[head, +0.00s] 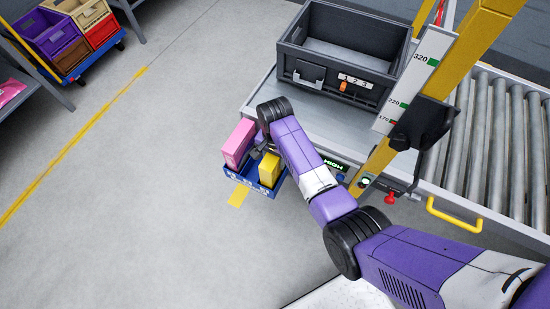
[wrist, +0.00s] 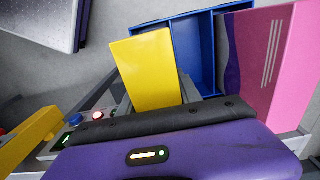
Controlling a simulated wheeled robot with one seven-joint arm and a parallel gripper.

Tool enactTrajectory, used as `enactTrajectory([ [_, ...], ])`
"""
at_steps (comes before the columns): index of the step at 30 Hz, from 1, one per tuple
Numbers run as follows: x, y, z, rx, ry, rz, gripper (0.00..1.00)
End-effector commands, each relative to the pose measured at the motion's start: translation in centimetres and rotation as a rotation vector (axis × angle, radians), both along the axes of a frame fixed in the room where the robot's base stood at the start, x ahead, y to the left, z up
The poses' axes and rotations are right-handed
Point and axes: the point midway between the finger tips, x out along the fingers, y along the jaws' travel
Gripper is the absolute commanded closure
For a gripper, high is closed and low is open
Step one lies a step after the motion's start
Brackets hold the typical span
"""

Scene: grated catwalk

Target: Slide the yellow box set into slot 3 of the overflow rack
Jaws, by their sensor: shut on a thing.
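The yellow box (head: 268,171) is upright at the right end of the small blue rack (head: 245,180) in the head view. In the wrist view the yellow box (wrist: 146,70) stands between my grey fingers, over the left end of the blue rack (wrist: 208,45). My gripper (head: 258,153) is shut on the yellow box. I cannot tell whether its base touches the slot floor. A pink box (head: 239,143) stands at the rack's other end, and an empty compartment shows between them. The slot numbers are too small to read.
A conveyor (head: 480,150) with a grey crate (head: 345,75) lies beside the rack. A yellow post (head: 470,65) with a height scale stands close to my arm. Open floor (head: 130,200) lies left of the rack, with a cart of coloured crates (head: 70,35) beyond.

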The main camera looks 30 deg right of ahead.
Motion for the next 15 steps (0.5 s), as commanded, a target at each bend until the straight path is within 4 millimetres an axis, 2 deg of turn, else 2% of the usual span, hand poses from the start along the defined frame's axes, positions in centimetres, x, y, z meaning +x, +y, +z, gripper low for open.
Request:
enactTrajectory([
  [14,0.09,0.00,-0.17,0.000,-0.002,0.000,1.00],
  [15,0.09,0.00,-0.17,0.000,-0.001,0.000,0.55],
])
